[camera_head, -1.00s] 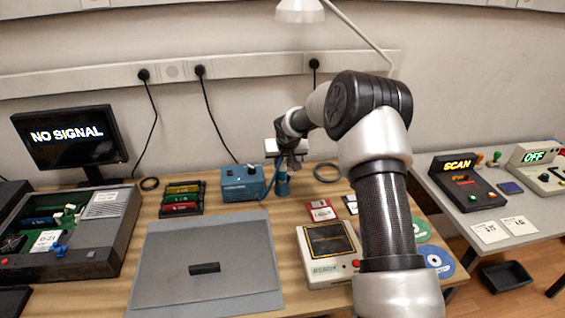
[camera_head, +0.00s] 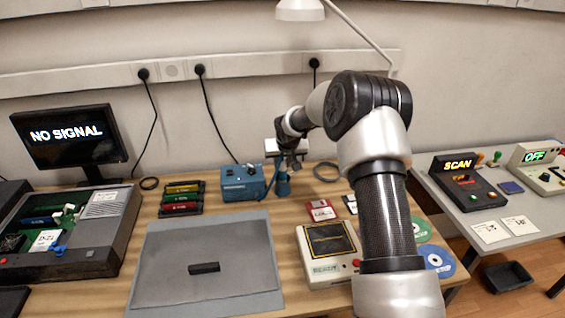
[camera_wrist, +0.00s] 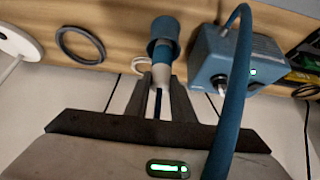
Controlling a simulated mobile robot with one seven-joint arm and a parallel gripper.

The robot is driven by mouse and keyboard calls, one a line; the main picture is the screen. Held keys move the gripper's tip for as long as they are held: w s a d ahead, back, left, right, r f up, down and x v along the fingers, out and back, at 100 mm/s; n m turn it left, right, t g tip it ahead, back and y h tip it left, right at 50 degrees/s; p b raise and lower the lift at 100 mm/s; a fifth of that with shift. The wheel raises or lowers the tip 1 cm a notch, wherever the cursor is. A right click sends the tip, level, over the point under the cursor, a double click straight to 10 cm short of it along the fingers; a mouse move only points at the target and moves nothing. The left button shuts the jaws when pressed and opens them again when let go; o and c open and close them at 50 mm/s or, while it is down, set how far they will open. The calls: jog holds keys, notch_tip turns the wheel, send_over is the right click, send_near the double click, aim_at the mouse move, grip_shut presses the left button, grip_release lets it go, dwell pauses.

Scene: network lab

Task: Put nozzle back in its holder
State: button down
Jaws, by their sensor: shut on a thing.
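My gripper (camera_head: 288,161) is over the back of the bench, right of the blue box. In the wrist view the gripper (camera_wrist: 161,90) is shut on the nozzle (camera_wrist: 160,76), whose pale part shows between the fingertips. The blue cylindrical holder (camera_wrist: 165,30) is in line with the nozzle, right beyond the fingertips. The holder (camera_head: 282,187) stands upright under the gripper in the head view. The fingers partly hide the nozzle, and I cannot tell whether it sits inside the holder or only in front of it. A blue hose (camera_wrist: 236,95) passes close to the wrist camera.
The blue box (camera_head: 242,183) with a green light stands left of the holder. A dark ring (camera_head: 326,172) lies to its right. A grey mat (camera_head: 165,255), a floppy disk (camera_head: 320,210) and a reader (camera_head: 328,240) are nearer. The lamp (camera_head: 300,10) hangs above.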

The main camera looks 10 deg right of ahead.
jog(key=shift+f, duration=0.35)
dwell(0.3)
jog(key=c, duration=1.2)
grip_release()
jog(key=shift+r+p, duration=1.95)
jog(key=shift+r, duration=2.1)
